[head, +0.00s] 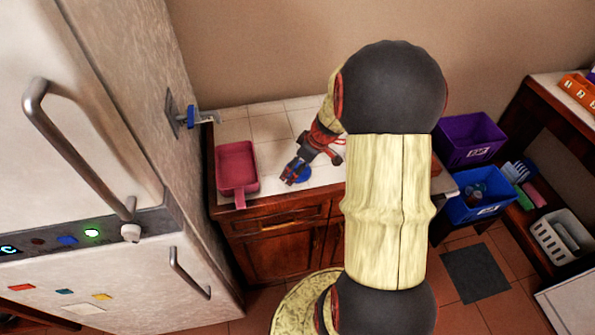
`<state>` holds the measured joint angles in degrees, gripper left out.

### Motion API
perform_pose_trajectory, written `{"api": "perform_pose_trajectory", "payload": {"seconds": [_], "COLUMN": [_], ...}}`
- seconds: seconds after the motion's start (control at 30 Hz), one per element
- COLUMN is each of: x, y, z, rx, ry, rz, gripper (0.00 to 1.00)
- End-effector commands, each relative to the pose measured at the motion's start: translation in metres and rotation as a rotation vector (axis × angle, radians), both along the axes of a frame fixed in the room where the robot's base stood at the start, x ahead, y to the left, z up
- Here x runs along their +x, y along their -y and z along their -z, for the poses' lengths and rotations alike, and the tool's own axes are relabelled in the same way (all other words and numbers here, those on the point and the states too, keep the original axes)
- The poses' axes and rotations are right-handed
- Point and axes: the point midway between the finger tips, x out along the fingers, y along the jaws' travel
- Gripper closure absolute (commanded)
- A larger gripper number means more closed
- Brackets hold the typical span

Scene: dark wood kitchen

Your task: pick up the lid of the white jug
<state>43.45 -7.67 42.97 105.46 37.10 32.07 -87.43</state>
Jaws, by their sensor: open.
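A small round blue object (304,175) shows on the tiled counter, partly covered by my gripper; it may be the lid, but I cannot tell for sure. I cannot make out a white jug; my arm hides part of the counter on the right. My gripper (288,178) is open, pointing down and left, right beside the blue object and partly over it in the picture. Whether the fingers touch the object is too small to tell.
A pink pan-like container (237,169) stands left on the white-tiled counter (270,127). A tall fridge (110,120) borders the counter on the left. Purple (470,140) and blue (484,205) bins stand right. The counter between pink container and gripper is clear.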

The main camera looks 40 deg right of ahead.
Motion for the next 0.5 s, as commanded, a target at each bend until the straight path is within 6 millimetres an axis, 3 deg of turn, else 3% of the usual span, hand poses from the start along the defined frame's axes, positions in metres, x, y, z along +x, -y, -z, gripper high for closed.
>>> {"api": "perform_pose_trajectory", "payload": {"seconds": [0.17,0.5], "x": [0.0006,0.0004], "y": [0.0002,0.0001], "z": [-0.0006,-0.0009], "rx": [-0.001,-0.001], "ry": [0.001,0.001], "rz": [-0.001,-0.001], "gripper": [0.13,0.32]}}
